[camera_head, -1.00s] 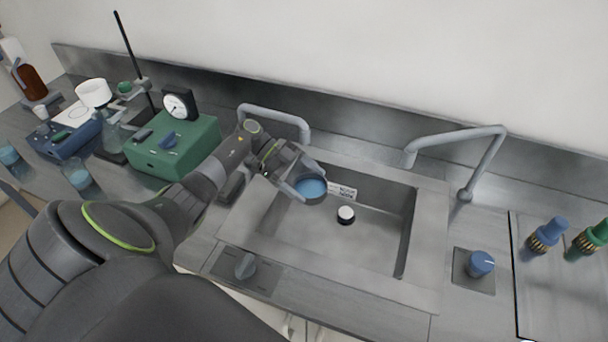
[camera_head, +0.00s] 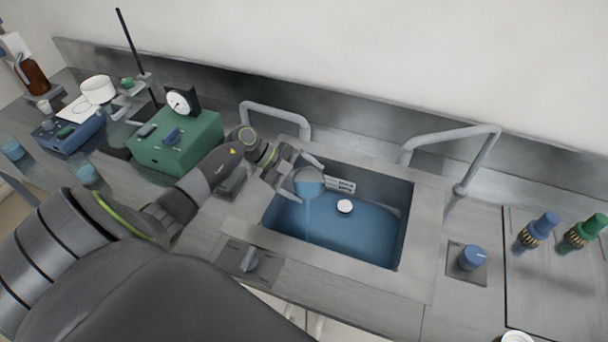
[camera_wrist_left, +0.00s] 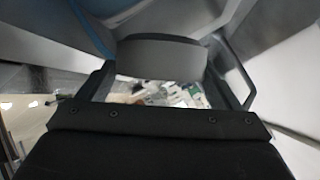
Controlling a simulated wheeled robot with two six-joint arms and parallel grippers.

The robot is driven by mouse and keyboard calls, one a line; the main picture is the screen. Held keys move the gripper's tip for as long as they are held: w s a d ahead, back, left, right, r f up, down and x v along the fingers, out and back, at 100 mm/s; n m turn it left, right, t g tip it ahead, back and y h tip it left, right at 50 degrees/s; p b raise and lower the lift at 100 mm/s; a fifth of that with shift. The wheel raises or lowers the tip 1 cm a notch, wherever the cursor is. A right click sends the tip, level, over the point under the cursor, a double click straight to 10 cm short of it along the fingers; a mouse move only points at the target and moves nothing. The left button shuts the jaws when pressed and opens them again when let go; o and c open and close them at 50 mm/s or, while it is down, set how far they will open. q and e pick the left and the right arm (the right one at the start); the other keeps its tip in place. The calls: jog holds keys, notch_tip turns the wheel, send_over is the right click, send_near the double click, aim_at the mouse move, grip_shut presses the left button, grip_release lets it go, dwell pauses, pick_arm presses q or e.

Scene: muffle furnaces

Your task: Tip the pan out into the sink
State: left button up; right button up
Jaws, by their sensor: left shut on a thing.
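The pan (camera_head: 309,183) is a small grey vessel with blue liquid in it, tilted over the left part of the sink. A thin blue stream runs from it down into the sink (camera_head: 408,225). Blue liquid covers the sink floor, with a white round piece (camera_head: 344,206) showing in it. My left gripper (camera_head: 290,176) is shut on the pan, above the sink's left side. In the left wrist view the gripper's dark parts fill the lower half, and a blue surface shows at the upper left. My right gripper is not in view.
A green box with a dial (camera_head: 178,142) stands left of the sink. Faucets (camera_head: 465,165) rise behind and right of it. A blue knob (camera_head: 472,257) and blue and green fittings (camera_head: 538,232) are at the right. A lever (camera_head: 249,260) sits in front.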

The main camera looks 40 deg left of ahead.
pick_arm(q)
jog(key=shift+s+d+f+m+t+y+b, duration=0.15)
jog(key=shift+s+f+m+t+y+b, duration=0.15)
jog(key=shift+m+t+y+b, duration=0.35)
jog(key=shift+d+f+m+t+b, duration=0.1)
jog(key=shift+m+t+b, duration=0.25)
jog(key=shift+t+b, duration=0.2)
jog(key=shift+s+f+m+t+y, duration=0.25)
jog(key=shift+m+t+y, duration=0.3)
jog(key=shift+t, duration=0.25)
jog(key=shift+s+d+f+m+t+y+b, duration=0.1)
jog(key=shift+f+m+t+y+b, duration=0.05)
jog(key=shift+m+t+b, duration=0.4)
jog(key=shift+s+d+f+m+t+y+b, duration=0.15)
jog(key=shift+m+t+b, duration=0.25)
jog(key=shift+t+b, duration=0.2)
jog(key=shift+w+a+f+m+t+b, duration=0.15)
jog(key=shift+m+t+b, duration=0.2)
jog(key=shift+b, duration=0.25)
jog(key=shift+d+f+m+t+b, duration=0.1)
jog(key=shift+m+t+b, duration=0.15)
jog(key=shift+t+b, duration=0.25)
jog(key=m+t+b, duration=0.1)
jog(key=b, duration=0.2)
jog(key=shift+f, duration=0.15)
jog(key=shift+m, duration=0.3)
